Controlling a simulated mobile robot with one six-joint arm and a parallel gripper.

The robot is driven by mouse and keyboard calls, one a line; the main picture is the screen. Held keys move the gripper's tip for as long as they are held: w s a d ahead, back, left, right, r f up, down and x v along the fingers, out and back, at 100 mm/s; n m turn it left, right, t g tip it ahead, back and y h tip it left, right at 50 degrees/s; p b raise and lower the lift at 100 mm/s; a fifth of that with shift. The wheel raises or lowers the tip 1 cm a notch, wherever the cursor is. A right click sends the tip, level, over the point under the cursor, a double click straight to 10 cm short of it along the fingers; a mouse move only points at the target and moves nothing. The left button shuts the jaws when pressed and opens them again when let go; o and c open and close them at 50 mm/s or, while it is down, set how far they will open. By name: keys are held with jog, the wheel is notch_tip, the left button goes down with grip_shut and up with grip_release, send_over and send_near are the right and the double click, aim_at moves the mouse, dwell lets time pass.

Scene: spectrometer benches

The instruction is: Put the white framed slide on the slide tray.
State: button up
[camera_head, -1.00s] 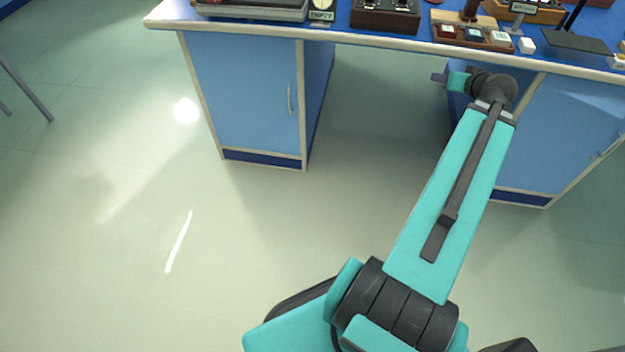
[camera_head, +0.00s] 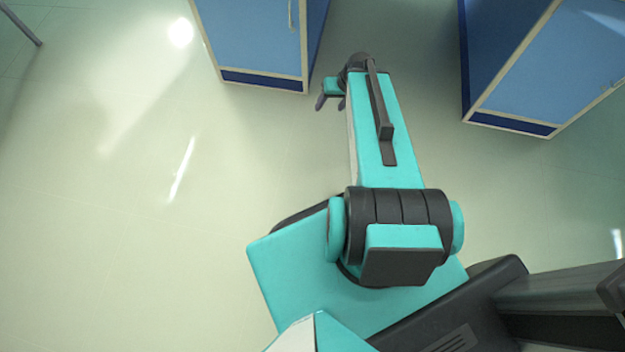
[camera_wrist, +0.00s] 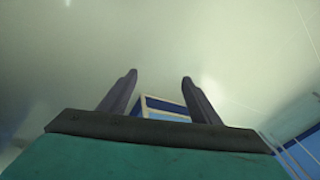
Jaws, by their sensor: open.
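My gripper (camera_wrist: 160,78) shows in the wrist view with its two dark fingers spread apart and nothing between them. In the head view my gripper (camera_head: 330,103) is over the floor in front of the benches, pointing down and to the left. The white framed slide and the slide tray are not in either current view, as the bench top is out of the picture.
A blue cabinet (camera_head: 255,40) stands at the top left of the head view and another blue cabinet (camera_head: 550,65) at the top right, with a gap between them. The pale floor (camera_head: 120,220) at the left is clear.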

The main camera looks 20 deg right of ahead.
jog(key=s+a+f+n+g+h, duration=0.1)
jog(key=s+a+f+g, duration=0.3)
jog(key=s+a+f, duration=0.4)
jog(key=s+a+f+n+g+h, duration=0.1)
jog(key=s+a+f+n+g, duration=0.1)
jog(key=s+a+f, duration=0.6)
jog(key=s+a+g, duration=0.1)
jog(key=s, duration=0.5)
jog(key=shift+s+a+g, duration=0.35)
jog(key=shift+g, duration=0.05)
notch_tip(320, 180, up, 17)
jog(key=s+p, duration=0.1)
jog(key=p, duration=1.5)
jog(key=shift+f+g, duration=0.15)
jog(key=shift+g, duration=0.15)
jog(key=shift+s, duration=0.1)
